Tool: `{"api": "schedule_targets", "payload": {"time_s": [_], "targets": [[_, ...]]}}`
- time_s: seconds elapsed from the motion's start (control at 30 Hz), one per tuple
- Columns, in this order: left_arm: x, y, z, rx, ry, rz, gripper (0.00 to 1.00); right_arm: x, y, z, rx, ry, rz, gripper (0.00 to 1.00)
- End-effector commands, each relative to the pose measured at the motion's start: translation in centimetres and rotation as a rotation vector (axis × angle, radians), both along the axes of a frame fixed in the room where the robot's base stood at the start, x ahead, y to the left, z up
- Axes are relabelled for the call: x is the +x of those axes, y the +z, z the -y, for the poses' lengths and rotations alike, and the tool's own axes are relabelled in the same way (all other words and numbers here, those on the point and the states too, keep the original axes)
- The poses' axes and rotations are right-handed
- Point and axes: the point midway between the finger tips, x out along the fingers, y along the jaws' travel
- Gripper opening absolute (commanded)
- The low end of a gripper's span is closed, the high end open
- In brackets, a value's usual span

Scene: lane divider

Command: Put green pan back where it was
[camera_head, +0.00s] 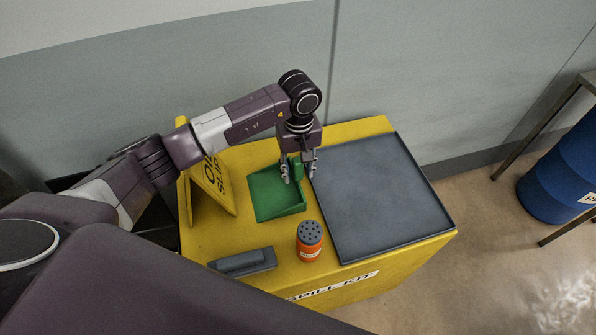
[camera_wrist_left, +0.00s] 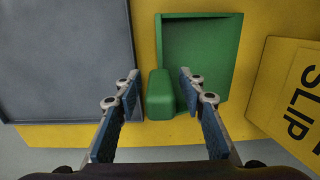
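The green pan (camera_head: 272,197) lies flat on top of the yellow spill kit box (camera_head: 210,230), between the yellow sign and the grey tray. It also shows in the left wrist view (camera_wrist_left: 200,50), with its short block handle (camera_wrist_left: 160,96) on the near side. My left gripper (camera_head: 300,175) points down at the handle end of the pan. In the left wrist view its fingers (camera_wrist_left: 159,78) are open, one on each side of the handle, with a small gap visible on both sides. My right gripper is not in view.
A dark grey tray (camera_head: 380,200) covers the right of the box top. A yellow sign (camera_head: 210,182) stands left of the pan. An orange shaker (camera_head: 309,242) and a grey block-like tool (camera_head: 242,262) are in front. A blue barrel (camera_head: 562,175) stands far right.

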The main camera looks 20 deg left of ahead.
Motion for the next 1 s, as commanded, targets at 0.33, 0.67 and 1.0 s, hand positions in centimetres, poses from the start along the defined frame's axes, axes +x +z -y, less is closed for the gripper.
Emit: {"api": "schedule_targets", "payload": {"time_s": [0.33,0.67,1.0], "targets": [[0.3,7.4,-0.1,0.001,0.0,0.009,0.37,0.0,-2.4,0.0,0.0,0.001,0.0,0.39],[0.2,11.0,0.0,0.0,0.0,0.004,0.37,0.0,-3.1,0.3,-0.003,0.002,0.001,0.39],[0.2,11.3,0.0,0.0,0.0,0.003,0.37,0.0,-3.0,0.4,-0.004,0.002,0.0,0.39]]}}
